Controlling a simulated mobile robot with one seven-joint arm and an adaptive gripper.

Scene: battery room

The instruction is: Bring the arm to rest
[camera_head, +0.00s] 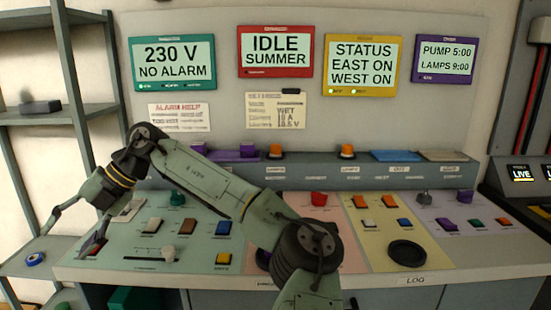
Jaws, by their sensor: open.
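My arm rises from the bottom middle, bends over the console and reaches left to its wrist. My gripper (68,238) points down at the console's left end, its two fingers spread with nothing seen between them. One finger hangs over the gap towards the shelf, the other over the console's left edge. I cannot tell whether that finger touches the panel. The sloped console (455,258) carries coloured buttons, knobs and a slider (150,254). My arm hides part of its middle.
Four screens hang behind: teal (173,64) "230 V NO ALARM", red (275,52) "IDLE SUMMER", yellow (362,65) "STATUS EAST ON WEST ON", purple (443,60) "PUMP 5:00 LAMPS 9:00". A metal shelf (66,70) stands left, with a blue roll (35,259). A "LIVE" unit (523,174) stands right.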

